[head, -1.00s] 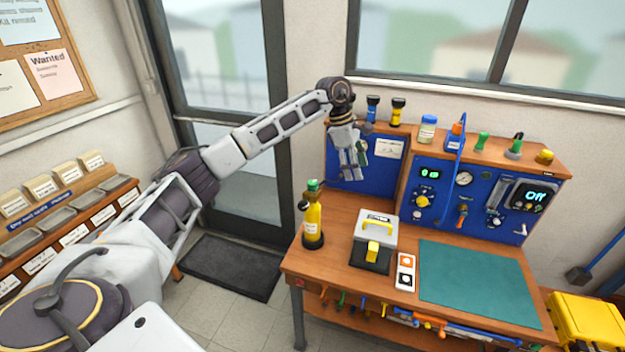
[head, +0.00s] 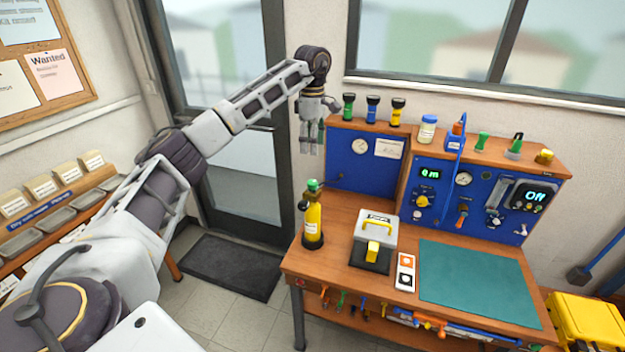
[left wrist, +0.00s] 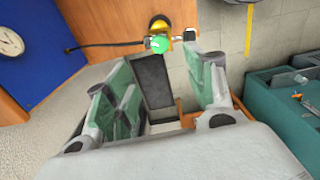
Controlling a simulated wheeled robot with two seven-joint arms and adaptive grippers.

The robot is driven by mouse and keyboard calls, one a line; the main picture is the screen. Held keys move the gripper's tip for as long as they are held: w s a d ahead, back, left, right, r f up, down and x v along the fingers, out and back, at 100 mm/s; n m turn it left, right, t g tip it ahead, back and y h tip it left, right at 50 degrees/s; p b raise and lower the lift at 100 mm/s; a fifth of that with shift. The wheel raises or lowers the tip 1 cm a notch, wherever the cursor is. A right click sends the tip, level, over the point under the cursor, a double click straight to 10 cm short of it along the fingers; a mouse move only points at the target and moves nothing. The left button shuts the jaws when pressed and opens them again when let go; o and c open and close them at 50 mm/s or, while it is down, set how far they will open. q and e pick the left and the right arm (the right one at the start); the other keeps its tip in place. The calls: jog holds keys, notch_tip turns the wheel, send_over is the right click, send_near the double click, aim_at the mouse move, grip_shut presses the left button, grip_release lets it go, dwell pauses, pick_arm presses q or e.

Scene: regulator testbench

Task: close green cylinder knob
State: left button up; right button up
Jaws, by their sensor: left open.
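The yellow cylinder (head: 313,224) stands upright on the left end of the wooden workbench (head: 345,205), with a green knob (head: 313,185) on top. My left gripper (head: 312,150) is open and empty, fingers pointing down, above the knob and apart from it. In the left wrist view the green knob (left wrist: 158,44) shows from above, just beyond the two spread, green-padded fingers of the gripper (left wrist: 158,62). Part of the yellow cylinder (left wrist: 160,24) and a dark hose show beside the knob. My right gripper is not in view.
A green mat (head: 478,284) lies clear at right. The glass door (head: 232,130) is at left.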

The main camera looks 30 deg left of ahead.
aim_at(312, 182)
pick_arm(q)
jog(key=shift+f+p, duration=1.1)
jog(key=shift+f, duration=5.7)
jog(key=shift+c, duration=0.4)
jog(key=c, duration=1)
